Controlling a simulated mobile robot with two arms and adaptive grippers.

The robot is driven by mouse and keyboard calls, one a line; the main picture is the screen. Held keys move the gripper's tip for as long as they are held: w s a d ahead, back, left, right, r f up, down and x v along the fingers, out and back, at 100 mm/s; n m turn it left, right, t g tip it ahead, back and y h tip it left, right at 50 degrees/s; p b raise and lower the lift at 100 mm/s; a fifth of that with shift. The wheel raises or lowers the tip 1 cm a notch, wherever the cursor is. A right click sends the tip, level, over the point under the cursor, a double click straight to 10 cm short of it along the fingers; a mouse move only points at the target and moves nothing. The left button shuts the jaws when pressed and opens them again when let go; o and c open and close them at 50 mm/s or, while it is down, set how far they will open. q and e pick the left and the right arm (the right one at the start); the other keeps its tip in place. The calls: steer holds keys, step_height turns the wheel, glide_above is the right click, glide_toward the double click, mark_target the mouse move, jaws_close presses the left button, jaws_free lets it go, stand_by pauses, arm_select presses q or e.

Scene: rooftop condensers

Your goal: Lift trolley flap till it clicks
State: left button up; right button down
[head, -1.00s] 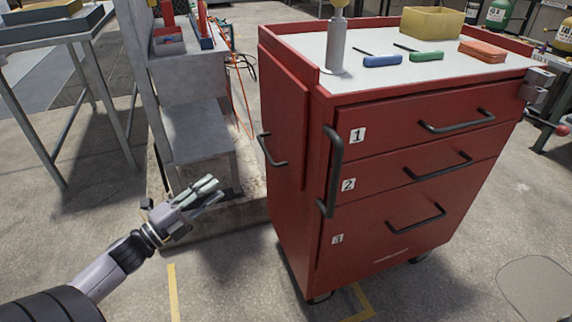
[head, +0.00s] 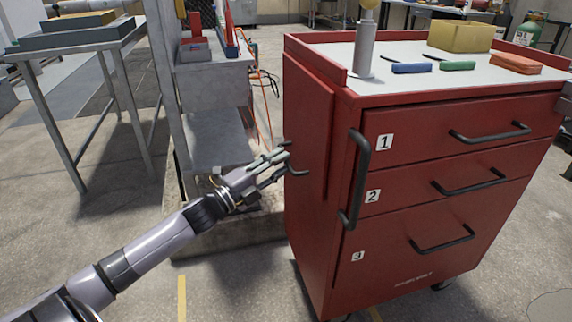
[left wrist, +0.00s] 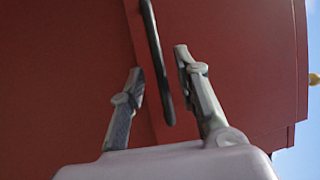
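The red trolley (head: 345,265) stands at the right in the head view. Its flap (head: 306,120) is a red panel hanging flat against the left side, with a black handle (head: 296,172) low on it. My left gripper (head: 281,160) is at this handle and partly hides it. In the left wrist view, its two fingers (left wrist: 159,66) are spread, and a black handle bar (left wrist: 157,50) shows between them with gaps on both sides. The red panel fills the view behind. My right gripper is in neither view.
The trolley top holds a grey bottle (head: 364,50), a blue-handled tool (head: 411,68), a green-handled tool (head: 457,65), an orange item (head: 515,64) and a yellow bin (head: 460,36). A grey metal stand (head: 212,85) is close behind my left gripper. Floor is open at the lower left.

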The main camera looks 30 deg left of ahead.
arm_select(q)
steer(key=shift+x, duration=1.25)
steer(key=shift+w, duration=0.1)
steer(key=shift+c, duration=0.2)
jaws_close()
